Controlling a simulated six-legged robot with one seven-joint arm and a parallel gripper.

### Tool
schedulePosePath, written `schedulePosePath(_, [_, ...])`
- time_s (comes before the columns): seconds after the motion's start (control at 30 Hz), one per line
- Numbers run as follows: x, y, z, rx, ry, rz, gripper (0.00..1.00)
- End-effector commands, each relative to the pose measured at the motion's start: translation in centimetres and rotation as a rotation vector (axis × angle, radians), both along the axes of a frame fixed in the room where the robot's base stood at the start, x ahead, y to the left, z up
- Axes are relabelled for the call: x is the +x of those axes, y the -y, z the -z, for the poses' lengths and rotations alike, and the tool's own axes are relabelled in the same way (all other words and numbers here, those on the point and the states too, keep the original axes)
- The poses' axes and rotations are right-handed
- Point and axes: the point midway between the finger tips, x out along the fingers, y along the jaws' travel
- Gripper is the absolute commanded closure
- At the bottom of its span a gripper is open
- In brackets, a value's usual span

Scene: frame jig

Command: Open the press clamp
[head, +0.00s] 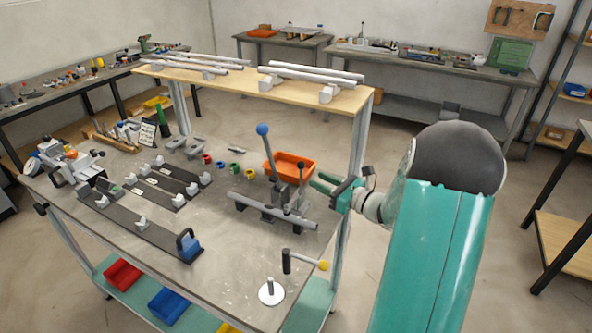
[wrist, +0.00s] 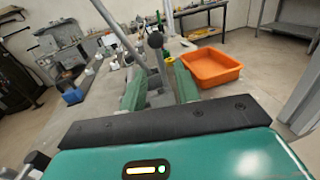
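The press clamp (head: 283,197) stands on the grey workbench, with a long lever tipped by a blue ball (head: 262,130) leaning up and left. A shorter upright lever with a dark ball knob (head: 301,167) stands on its right side; the knob also shows in the wrist view (wrist: 155,40). A grey bar (head: 273,212) lies across the clamp's front. My gripper (head: 316,182) is just right of the clamp, its green fingers pointing at it. In the wrist view my gripper (wrist: 158,75) is open, with the dark-knobbed lever showing in the gap. I cannot tell whether a finger touches it.
An orange bin (head: 290,164) sits close behind the clamp; it is right of my fingers in the wrist view (wrist: 211,67). A raised wooden shelf (head: 250,82) holding metal bars spans the bench's back.

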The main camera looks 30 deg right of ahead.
Motion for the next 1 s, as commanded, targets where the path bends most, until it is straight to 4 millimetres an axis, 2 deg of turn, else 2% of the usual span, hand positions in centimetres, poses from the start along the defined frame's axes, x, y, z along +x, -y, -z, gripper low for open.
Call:
schedulePosePath(0.1, [2.3,-1.1,0.0,0.000,0.001,-0.005,0.68])
schedulePosePath(0.4, [7.3,-3.1,0.0,-0.001,0.000,-0.003,0.68])
schedulePosePath(0.6, [8.7,-3.7,0.0,-0.001,-0.001,-0.002,0.68])
schedulePosePath(0.87, [8.7,-3.7,0.0,-0.001,-0.001,-0.002,0.68])
schedulePosePath(1.0, [8.7,-3.7,0.0,-0.001,-0.001,-0.002,0.96])
